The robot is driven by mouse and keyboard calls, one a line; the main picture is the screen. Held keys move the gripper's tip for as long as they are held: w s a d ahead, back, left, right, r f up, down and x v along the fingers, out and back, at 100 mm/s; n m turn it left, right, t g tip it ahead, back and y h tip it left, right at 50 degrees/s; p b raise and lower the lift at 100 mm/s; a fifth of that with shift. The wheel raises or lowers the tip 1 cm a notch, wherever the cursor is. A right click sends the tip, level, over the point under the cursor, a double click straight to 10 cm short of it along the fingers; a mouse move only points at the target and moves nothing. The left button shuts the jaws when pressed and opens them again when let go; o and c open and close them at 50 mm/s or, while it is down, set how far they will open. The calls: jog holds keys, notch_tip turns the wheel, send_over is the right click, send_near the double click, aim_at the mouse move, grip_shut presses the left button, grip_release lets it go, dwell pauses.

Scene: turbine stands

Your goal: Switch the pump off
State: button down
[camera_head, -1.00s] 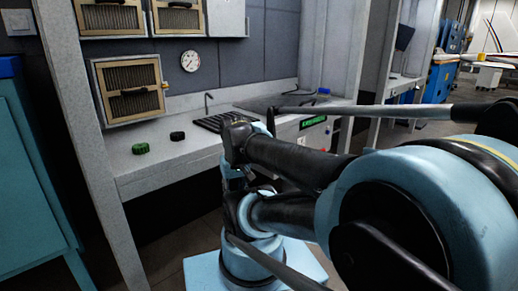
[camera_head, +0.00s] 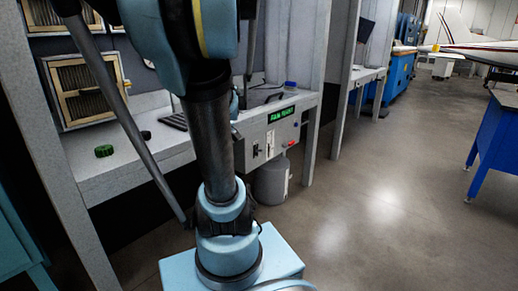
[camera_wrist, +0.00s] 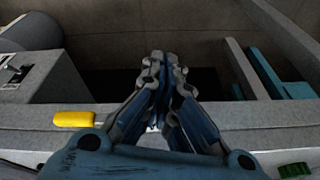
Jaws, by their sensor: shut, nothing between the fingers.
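A grey control box (camera_head: 268,138) hangs at the bench's front edge in the head view. It has a lit green display (camera_head: 281,114), a small lever switch (camera_head: 256,151) and a red part (camera_head: 291,143). No label that I can read names the pump. In the wrist view, the box (camera_wrist: 62,72) is at the left with its switch (camera_wrist: 14,74) near the picture edge. My gripper (camera_wrist: 165,62) is shut and empty, to the right of the box and apart from it. In the head view my arm covers part of the bench and I cannot make out the gripper.
A grey cylinder (camera_head: 271,184) stands under the box. A green round object (camera_head: 104,151) and a dark one lie on the bench (camera_head: 105,182). A yellow piece (camera_wrist: 73,119) lies left of my gripper in the wrist view. The floor (camera_head: 390,210) at the right is clear.

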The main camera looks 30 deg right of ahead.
jog(key=w+d+f+n+t+y, duration=0.1)
jog(key=w+d+f+n+t, duration=0.15)
jog(key=w+d, duration=0.8)
jog(key=w+d+f+n+t+y, duration=0.15)
jog(key=w+d+n+t, duration=0.35)
jog(key=d, duration=1)
jog(key=n+h, duration=0.1)
send_near(259, 151)
jog(key=r, duration=0.1)
jog(key=s+r, duration=0.1)
jog(key=r, duration=0.1)
jog(key=a+r, duration=0.1)
jog(key=shift+s+r, duration=0.15)
jog(key=shift+s, duration=0.25)
jog(key=x, duration=1)
